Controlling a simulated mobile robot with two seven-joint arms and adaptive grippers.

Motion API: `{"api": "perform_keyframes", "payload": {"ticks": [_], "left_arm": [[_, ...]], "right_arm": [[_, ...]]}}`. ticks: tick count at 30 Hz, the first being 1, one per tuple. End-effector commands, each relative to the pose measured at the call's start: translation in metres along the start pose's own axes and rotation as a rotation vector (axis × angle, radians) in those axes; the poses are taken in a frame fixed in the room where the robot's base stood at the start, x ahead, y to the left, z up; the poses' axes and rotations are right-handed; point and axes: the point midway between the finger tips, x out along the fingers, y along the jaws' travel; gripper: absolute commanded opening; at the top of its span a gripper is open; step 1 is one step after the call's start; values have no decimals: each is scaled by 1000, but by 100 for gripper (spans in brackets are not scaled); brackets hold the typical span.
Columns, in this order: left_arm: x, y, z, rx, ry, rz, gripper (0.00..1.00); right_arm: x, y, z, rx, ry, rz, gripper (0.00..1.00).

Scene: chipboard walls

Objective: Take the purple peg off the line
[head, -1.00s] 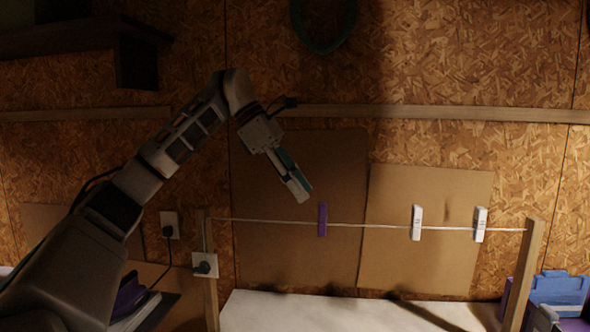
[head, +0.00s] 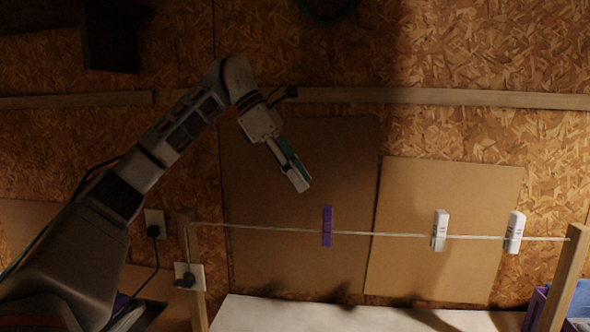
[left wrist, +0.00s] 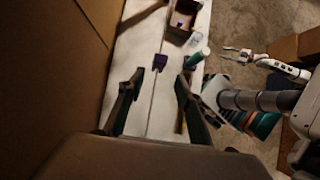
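The purple peg (head: 327,226) hangs upright on the thin line (head: 270,228), left of two white pegs (head: 440,230) (head: 515,232). In the left wrist view the purple peg (left wrist: 160,62) shows ahead, beyond and between my fingertips. My left gripper (head: 299,178) is above and slightly left of the purple peg in the head view, apart from it. The left wrist view shows its fingers (left wrist: 158,82) spread with nothing between them but the line's view behind. My right gripper (left wrist: 228,52) shows small in the left wrist view, its fingers apart and empty.
Wooden posts (head: 568,275) (head: 192,270) hold the line's ends. Cardboard sheets (head: 445,230) stand behind it against the chipboard wall. A white tabletop (head: 330,314) lies below. An open box (left wrist: 182,22) stands on it in the left wrist view.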

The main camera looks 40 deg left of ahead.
Motion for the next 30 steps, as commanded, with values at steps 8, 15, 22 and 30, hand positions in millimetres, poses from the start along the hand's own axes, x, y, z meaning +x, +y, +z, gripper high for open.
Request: {"api": "perform_keyframes", "payload": {"ticks": [8, 15, 22, 30], "left_arm": [[37, -1, -1, 0, 1, -4, 35], [67, -1, 0, 0, 0, -4, 35], [91, -1, 0, 0, 0, -2, 35], [104, 0, 0, 0, -1, -1, 35]], "right_arm": [[-1, 7, 3, -14, -5, 5, 40], [1, 6, 0, -12, 0, 4, 40], [3, 0, -3, -5, 8, -2, 40], [3, -2, -5, -2, 12, -4, 40]]}}
